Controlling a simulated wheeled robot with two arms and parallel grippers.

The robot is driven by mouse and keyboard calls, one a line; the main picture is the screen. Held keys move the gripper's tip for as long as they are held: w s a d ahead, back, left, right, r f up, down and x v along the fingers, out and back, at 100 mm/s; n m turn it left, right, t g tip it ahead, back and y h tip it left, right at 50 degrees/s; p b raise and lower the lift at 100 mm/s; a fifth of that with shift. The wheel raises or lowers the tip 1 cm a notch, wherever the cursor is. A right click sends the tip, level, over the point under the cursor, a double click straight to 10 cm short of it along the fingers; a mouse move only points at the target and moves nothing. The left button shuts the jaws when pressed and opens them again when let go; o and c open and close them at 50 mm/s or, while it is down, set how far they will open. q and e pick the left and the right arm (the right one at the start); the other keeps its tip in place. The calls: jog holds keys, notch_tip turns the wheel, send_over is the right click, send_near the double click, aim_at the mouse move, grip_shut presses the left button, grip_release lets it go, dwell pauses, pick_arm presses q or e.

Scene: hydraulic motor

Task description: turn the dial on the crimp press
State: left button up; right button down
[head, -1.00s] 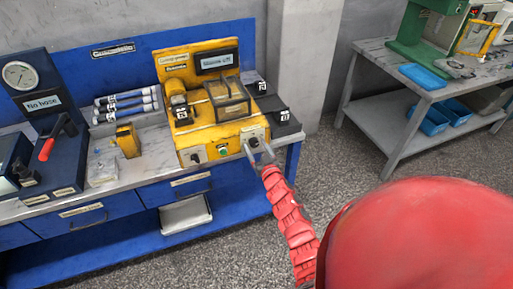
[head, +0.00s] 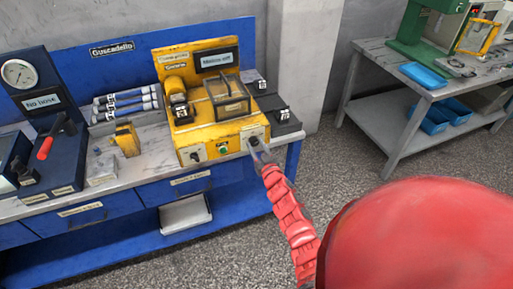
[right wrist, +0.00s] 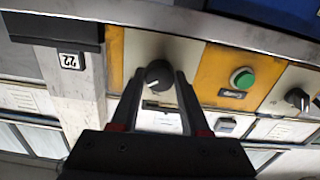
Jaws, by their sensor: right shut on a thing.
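The yellow crimp press (head: 200,136) stands on the bench and also shows in the right wrist view (right wrist: 208,80). Its front has a dark dial (head: 195,154) at the left, a green button (head: 223,149) in the middle and a second dark dial at the right. That right dial (right wrist: 158,74) shows in the right wrist view between my fingertips. My right gripper (head: 257,145) is shut on it, with one finger on each side, and it also shows in the right wrist view (right wrist: 160,80). In the head view the gripper largely hides this dial. My left gripper is not in view.
Black blocks (head: 285,119) with tags sit right of the press. A small yellow block (head: 127,138), several grey tubes (head: 125,104) and a red-handled unit (head: 46,148) are to its left. A grey table (head: 400,90) with green equipment stands at the back right.

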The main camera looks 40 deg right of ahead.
jog(key=n+b, duration=0.1)
jog(key=n, duration=0.1)
jog(key=n+b, duration=0.2)
jog(key=shift+f, duration=0.3)
jog(key=shift+r+n+b, duration=0.1)
jog(key=shift+n+b, duration=0.75)
jog(key=shift+n, duration=0.05)
jog(key=n+b, duration=0.2)
jog(key=n, duration=0.1)
jog(key=shift+r+n+b, duration=0.1)
jog(key=shift+n+b, duration=0.35)
jog(key=shift+n, duration=0.45)
jog(key=shift+c, duration=2)
grip_release()
jog(key=shift+r, duration=0.1)
jog(key=shift+n, duration=0.3)
